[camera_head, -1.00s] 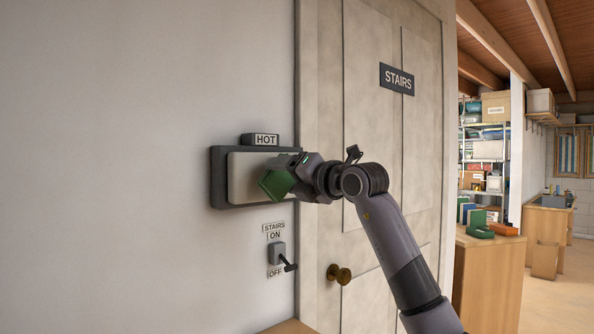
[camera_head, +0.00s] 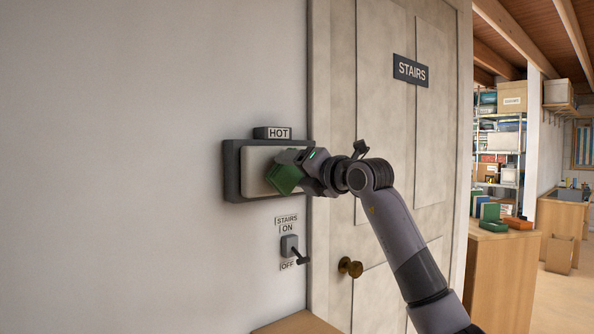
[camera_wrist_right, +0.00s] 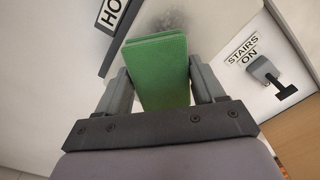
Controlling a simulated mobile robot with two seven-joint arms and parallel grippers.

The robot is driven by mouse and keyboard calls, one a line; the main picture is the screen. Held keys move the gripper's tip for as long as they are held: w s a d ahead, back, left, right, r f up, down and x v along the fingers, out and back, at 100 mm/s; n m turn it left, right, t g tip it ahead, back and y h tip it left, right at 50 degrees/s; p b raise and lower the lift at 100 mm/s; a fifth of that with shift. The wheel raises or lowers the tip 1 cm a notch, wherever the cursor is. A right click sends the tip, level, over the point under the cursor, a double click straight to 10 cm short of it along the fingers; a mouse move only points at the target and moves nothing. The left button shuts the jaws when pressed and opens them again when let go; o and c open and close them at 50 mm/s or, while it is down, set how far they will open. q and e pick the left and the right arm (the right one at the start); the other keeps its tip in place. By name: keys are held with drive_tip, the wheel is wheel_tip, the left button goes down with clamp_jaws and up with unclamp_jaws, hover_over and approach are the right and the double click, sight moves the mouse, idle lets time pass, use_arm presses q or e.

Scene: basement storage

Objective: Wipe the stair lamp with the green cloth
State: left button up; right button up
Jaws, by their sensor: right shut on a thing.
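The stair lamp (camera_head: 256,166) is a flat pale panel in a dark frame on the wall, left of the door. My right gripper (camera_head: 296,170) is shut on the folded green cloth (camera_head: 285,179) and holds it in front of the lamp's right half. In the right wrist view the green cloth (camera_wrist_right: 160,75) sits between the two fingers, its far end at the pale lamp face (camera_wrist_right: 150,20). A grey smudge (camera_wrist_right: 178,22) shows on the face just beyond the cloth. I cannot tell whether cloth and face touch. My left gripper is out of view.
A HOT sign (camera_head: 279,133) sits above the lamp. Below is a stairs switch (camera_head: 290,247), its lever angled down toward OFF. The STAIRS door (camera_head: 385,150) with a brass knob (camera_head: 350,267) stands right of the lamp. A wooden surface (camera_head: 298,322) shows at the bottom.

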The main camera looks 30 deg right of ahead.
drive_tip(key=shift+w+p, duration=0.45)
drive_tip(key=shift+w, duration=0.2)
drive_tip(key=shift+d+p, duration=0.65)
drive_tip(key=shift+d, duration=1.2)
drive_tip(key=d, duration=0.1)
drive_tip(key=d+p, duration=0.2)
drive_tip(key=shift+w+d, duration=0.25)
drive_tip(key=shift+d, duration=0.05)
drive_tip(key=shift+a, duration=1.9)
drive_tip(key=shift+s+a+b, duration=0.2)
drive_tip(key=shift+a+b, duration=0.1)
drive_tip(key=shift+a, duration=1.6)
drive_tip(key=shift+s, duration=0.1)
